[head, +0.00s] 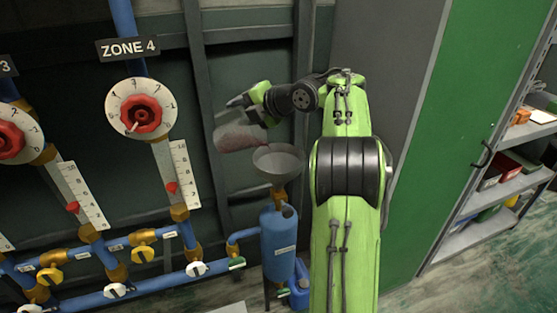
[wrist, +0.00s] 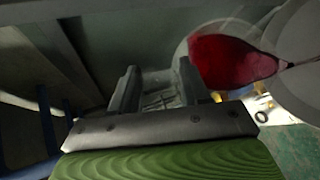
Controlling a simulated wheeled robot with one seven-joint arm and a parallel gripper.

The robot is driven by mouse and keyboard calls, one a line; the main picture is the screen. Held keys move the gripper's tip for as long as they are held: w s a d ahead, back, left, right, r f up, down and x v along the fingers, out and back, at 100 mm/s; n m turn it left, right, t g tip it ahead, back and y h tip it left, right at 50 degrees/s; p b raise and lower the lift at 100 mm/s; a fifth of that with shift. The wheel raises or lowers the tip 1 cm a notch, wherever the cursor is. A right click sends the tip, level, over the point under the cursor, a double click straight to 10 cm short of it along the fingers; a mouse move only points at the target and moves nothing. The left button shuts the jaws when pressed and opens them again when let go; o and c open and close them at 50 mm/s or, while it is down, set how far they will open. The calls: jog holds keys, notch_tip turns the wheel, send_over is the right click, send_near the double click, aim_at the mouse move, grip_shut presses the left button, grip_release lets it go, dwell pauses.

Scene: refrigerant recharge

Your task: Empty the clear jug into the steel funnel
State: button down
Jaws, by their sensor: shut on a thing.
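The clear jug (head: 240,137) holds red liquid and is tilted, its lower end toward the steel funnel (head: 278,160), just left of and above the rim. In the wrist view the jug (wrist: 228,62) is at the upper right, the red liquid narrowing to a point on the right. A pale round shape there, likely the funnel (wrist: 302,45), lies beyond that point. My gripper (head: 238,102) is above the jug, shut on it. In the wrist view its fingers (wrist: 158,80) stand apart beside the jug; the grip itself is hidden.
The funnel stands over a blue tank (head: 278,243) with brass fittings. Blue pipes, valves and the Zone 4 dial (head: 141,110) fill the wall on the left. A green door (head: 465,130) and a shelf (head: 500,190) are on the right.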

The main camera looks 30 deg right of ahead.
jog(key=shift+s+d+r, duration=0.1)
jog(key=shift+r, duration=0.05)
jog(key=shift+s+d+r+t+y+b, duration=0.3)
jog(key=shift+t+y+b, duration=0.25)
jog(key=shift+b, duration=0.35)
dwell(0.5)
jog(key=shift+s+d+f, duration=0.1)
jog(key=shift+s+d+f+m+t+b, duration=0.1)
jog(key=shift+s+d+m+t+b, duration=0.1)
jog(key=shift+m+t+b, duration=0.15)
jog(key=shift+s+d+f+b, duration=0.1)
jog(key=shift+s+d+b, duration=0.15)
jog(key=shift+b, duration=0.15)
jog(key=shift+s+d+f+t+y, duration=0.15)
jog(key=shift+s+d+t+y, duration=0.15)
jog(key=shift+s+d, duration=0.1)
jog(key=shift+s+d, duration=0.15)
jog(key=shift+s+d+m+t+y, duration=0.55)
jog(key=shift+s+d+t, duration=0.15)
jog(key=shift+t, duration=0.6)
dwell(0.5)
